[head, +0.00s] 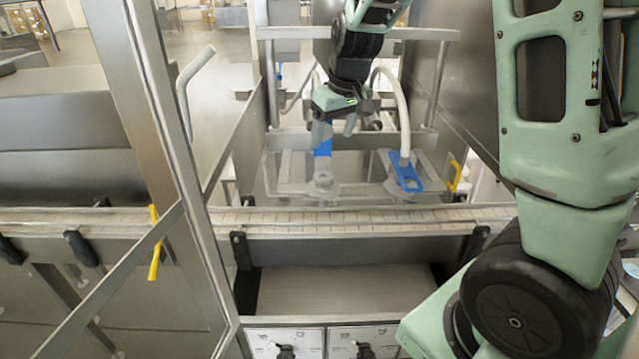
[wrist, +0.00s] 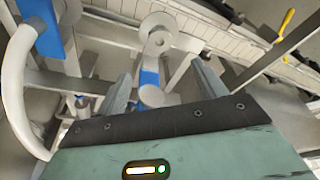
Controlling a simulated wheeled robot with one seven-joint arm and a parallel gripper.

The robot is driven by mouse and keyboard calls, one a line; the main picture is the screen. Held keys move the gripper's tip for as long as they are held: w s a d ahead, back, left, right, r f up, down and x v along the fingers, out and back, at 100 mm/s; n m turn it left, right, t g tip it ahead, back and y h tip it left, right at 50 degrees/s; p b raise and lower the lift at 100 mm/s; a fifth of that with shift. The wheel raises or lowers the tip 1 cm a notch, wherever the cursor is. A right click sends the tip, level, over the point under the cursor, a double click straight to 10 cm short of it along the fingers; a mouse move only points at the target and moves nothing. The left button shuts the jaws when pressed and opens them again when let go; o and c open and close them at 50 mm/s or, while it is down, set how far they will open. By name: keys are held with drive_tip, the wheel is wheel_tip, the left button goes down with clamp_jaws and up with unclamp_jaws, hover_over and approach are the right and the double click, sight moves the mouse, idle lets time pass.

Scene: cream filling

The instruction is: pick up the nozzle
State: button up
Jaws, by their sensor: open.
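The nozzle (head: 322,147) appears as an upright piece with a blue section and grey ends, standing over a grey round fitting (head: 323,182) on the filling frame. My gripper (head: 335,128) is above and close beside its top, pointing down. In the wrist view the nozzle's blue section (wrist: 149,78) and a grey round end lie between the two spread fingers of my gripper (wrist: 164,66). The fingers are open. I cannot tell whether either finger touches the nozzle. Its lower part is partly hidden by the grey end in the wrist view.
A second blue-handled piece (head: 405,172) with a white curved hose (head: 394,95) stands to the right; the hose also shows in the wrist view (wrist: 18,100). A conveyor (head: 370,218) runs below. Metal frame bars and a yellow handle (head: 454,174) surround the area.

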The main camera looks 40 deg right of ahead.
sight(324, 176)
drive_tip(key=p+x, duration=0.2)
drive_tip(key=x, duration=1)
drive_tip(key=shift+s+f+p, duration=0.15)
drive_tip(key=shift+f+p, duration=0.05)
drive_tip(key=shift+p, duration=0.2)
drive_tip(key=c, duration=1.5)
